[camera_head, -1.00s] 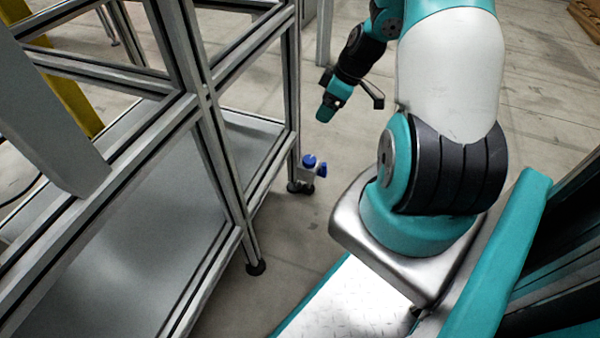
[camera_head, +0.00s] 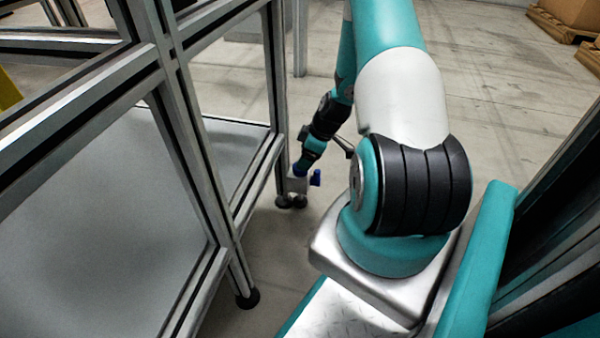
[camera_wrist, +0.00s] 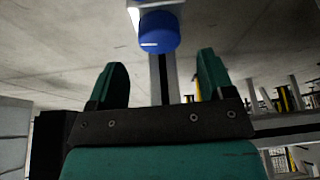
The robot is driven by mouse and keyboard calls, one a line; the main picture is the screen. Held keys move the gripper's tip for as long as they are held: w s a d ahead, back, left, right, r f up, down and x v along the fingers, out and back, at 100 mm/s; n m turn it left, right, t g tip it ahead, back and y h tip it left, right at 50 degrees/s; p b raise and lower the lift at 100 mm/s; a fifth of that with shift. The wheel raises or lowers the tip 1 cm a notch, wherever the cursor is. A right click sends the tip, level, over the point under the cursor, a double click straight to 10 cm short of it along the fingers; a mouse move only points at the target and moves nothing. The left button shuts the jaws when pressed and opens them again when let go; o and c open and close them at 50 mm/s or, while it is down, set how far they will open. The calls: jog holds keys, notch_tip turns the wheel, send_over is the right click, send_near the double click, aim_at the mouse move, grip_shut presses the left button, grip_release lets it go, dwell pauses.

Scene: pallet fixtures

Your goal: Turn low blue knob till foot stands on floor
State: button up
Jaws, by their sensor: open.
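Two blue knobs sit on a small metal bracket (camera_head: 296,185) low on the frame's far leg. One blue knob (camera_head: 299,170) is on top, partly hidden by my gripper (camera_head: 304,160); the other blue knob (camera_head: 316,178) sticks out to the right. Dark round feet (camera_head: 299,202) show below the bracket. The head view does not show clearly whether they touch the floor. In the wrist view my gripper (camera_wrist: 161,75) is open and empty. A blue knob (camera_wrist: 158,32) lies just beyond the fingertips, roughly centred between them.
The aluminium frame (camera_head: 178,115) with grey panels fills the left side. A nearer leg with a black foot (camera_head: 248,298) stands on the floor. Open concrete floor (camera_head: 510,110) lies at the right and back. Boxes on pallets (camera_head: 565,25) are far off at upper right.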

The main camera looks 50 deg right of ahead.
jog(key=b+x, duration=0.2)
jog(key=x, duration=0.3)
jog(key=shift+r, duration=0.1)
